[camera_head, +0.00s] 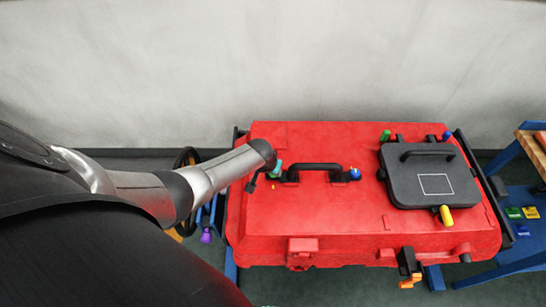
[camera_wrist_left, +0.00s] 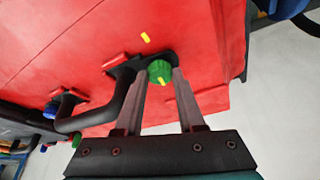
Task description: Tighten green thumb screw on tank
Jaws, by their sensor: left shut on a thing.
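The green thumb screw (camera_wrist_left: 160,70) sits at one end of the black handle (camera_wrist_left: 110,110) on the red tank (camera_wrist_left: 205,45). It has a yellow mark on its head. A separate yellow dash (camera_wrist_left: 145,37) is on the tank beside it. My left gripper (camera_wrist_left: 160,76) is shut on the green screw, one finger on each side. In the head view my left gripper (camera_head: 264,178) is at the left end of the black handle (camera_head: 318,168) on the red tank (camera_head: 330,222), largely hiding the screw. My right gripper is not in view.
A blue screw (camera_head: 354,174) is at the handle's right end. A black lid (camera_head: 430,182) with a yellow knob (camera_head: 445,214) and green knob (camera_head: 385,135) covers the tank's right. A blue table (camera_head: 515,235) stands at right, a grey wall (camera_head: 300,60) behind.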

